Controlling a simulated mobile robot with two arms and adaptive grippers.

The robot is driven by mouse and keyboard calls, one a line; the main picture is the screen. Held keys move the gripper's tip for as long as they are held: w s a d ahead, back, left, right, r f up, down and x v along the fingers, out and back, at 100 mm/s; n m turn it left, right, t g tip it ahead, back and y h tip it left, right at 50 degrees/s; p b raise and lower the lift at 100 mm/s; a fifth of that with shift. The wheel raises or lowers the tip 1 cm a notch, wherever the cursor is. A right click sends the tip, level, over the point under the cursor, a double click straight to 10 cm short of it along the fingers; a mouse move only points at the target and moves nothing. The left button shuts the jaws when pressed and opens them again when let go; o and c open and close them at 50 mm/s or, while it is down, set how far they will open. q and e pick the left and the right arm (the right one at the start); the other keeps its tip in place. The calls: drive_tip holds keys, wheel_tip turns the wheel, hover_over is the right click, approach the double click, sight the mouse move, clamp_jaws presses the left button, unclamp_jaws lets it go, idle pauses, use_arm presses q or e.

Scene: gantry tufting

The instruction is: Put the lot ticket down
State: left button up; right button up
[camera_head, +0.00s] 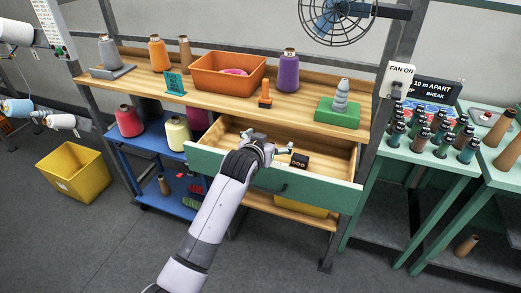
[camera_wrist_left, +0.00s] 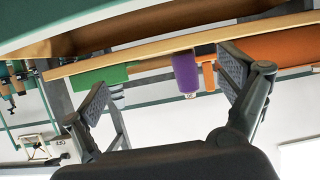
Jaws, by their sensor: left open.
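My left gripper (camera_head: 262,145) is over the open drawer (camera_head: 325,189) of the wooden bench. Its two fingers stand apart in the left wrist view (camera_wrist_left: 165,70), with nothing between them. A small teal card with lettering (camera_head: 175,83) stands on the bench top at the left, away from my gripper. Its lettering is too small to read, so I cannot tell if it is the lot ticket. A small dark block (camera_head: 299,160) lies in the drawer to the right of my gripper. My right gripper is not in view.
The bench top holds an orange bin (camera_head: 210,75), a purple cone (camera_head: 288,72), which also shows in the left wrist view (camera_wrist_left: 185,75), and a green block (camera_head: 337,112) with grey stacked pieces. A blue cart (camera_head: 150,160) stands left. Green tables with several spools stand right.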

use_arm(q)
drive_tip(key=b+v, duration=0.1)
drive_tip(key=v, duration=1)
drive_tip(key=s+a+f+g+y, duration=0.1)
drive_tip(key=a+f+g, duration=0.1)
drive_tip(key=f, duration=0.9)
drive_tip(key=s+a+f+g, duration=0.1)
drive_tip(key=f, duration=1)
drive_tip(key=s+a+f+g+y, duration=0.1)
drive_tip(key=s+a+f, duration=0.1)
drive_tip(key=s+f, duration=0.35)
drive_tip(key=s+a+f+g, duration=0.1)
drive_tip(key=s+a+f, duration=0.1)
drive_tip(key=f, duration=0.7)
drive_tip(key=s+a+f+g+y, duration=0.1)
drive_tip(key=s+a+f+g, duration=0.1)
drive_tip(key=s+f, duration=0.35)
drive_tip(key=s+a+f+g, duration=0.1)
drive_tip(key=s+a+f, duration=0.2)
drive_tip(key=s+f, duration=0.4)
drive_tip(key=s+a+f+g, duration=0.2)
drive_tip(key=s+a+f, duration=0.2)
drive_tip(key=s, duration=1.4)
drive_tip(key=s+a+f+n+g+y, duration=0.1)
drive_tip(key=s+a+f, duration=0.3)
drive_tip(key=s+f, duration=0.7)
drive_tip(key=shift+s+g, duration=0.5)
drive_tip(key=shift+s, duration=0.55)
